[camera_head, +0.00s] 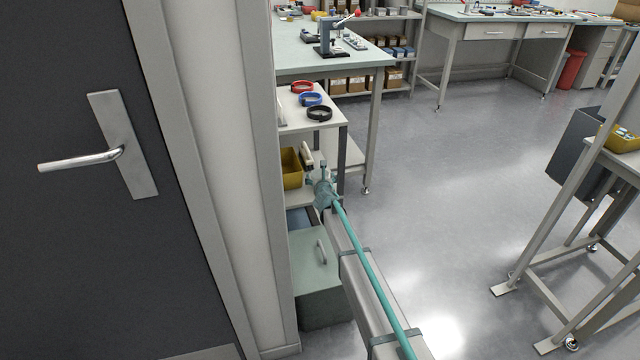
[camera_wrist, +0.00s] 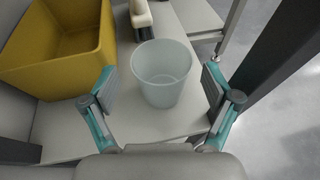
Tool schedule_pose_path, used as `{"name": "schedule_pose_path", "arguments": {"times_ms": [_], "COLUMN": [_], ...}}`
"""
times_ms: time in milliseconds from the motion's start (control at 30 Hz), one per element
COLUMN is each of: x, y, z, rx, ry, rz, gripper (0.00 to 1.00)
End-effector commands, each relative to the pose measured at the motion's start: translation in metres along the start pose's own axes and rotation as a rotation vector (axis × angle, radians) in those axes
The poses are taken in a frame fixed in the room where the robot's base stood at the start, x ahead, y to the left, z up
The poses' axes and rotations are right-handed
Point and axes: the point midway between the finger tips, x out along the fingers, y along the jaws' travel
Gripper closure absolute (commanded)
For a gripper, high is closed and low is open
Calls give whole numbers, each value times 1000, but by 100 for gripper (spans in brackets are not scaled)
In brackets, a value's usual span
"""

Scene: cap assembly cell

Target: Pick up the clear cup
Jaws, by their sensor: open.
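The clear cup (camera_wrist: 162,76) is a pale, translucent, open-topped cup standing upright on a light shelf (camera_wrist: 75,125) in the wrist view. My gripper (camera_wrist: 160,84) is open, with one finger at the left of the cup and the other at the right. The cup lies between the two fingers, with a small gap visible on each side. Nothing is held. I cannot make out the cup in the head view.
A yellow bin (camera_wrist: 68,75) stands close to the left of the cup; it shows in the head view too (camera_head: 291,170). A brush (camera_wrist: 141,22) lies just behind the cup. A dark post (camera_wrist: 285,60) is at the right. Colored rings (camera_head: 312,99) lie on the shelf above.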

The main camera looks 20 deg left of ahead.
Motion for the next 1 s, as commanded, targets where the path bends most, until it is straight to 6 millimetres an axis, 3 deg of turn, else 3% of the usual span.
{"name": "schedule_pose_path", "arguments": {"times_ms": [233, 533, 567, 800, 1000], "x": [38, 42, 42, 42, 42], "y": [-2, -2, -2, -2, -2], "z": [-2, -1, -1, -1, -1], "rx": [2, 1, 1, 1, 1], "ry": [0, 0, 0, 0, 0], "rz": [0, 0, 0, 0, 0], "gripper": [12, 12, 14, 50, 50]}}
